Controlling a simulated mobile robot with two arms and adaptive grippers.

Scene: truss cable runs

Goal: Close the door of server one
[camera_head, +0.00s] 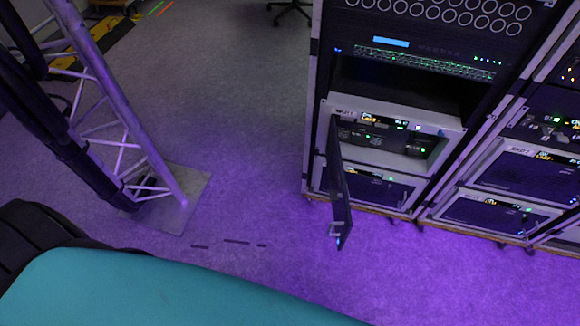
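The server one door (341,190) is a narrow dark panel standing open. It is hinged at the left side of its server and swings out toward me over the floor. A small handle or latch (335,230) with a blue light shows near its lower free end. The open server bay (390,138) behind it has a light frame, a labelled top edge and green lights inside. The door hides part of the bay's left side and part of the unit below. Neither of my grippers is in view.
A metal truss (125,110) with dark cables stands on a square base plate (176,200) at left. More rack servers (525,170) stand at right with closed fronts. The purple-lit floor (260,190) between truss and rack is clear. An office chair (291,8) is at the back.

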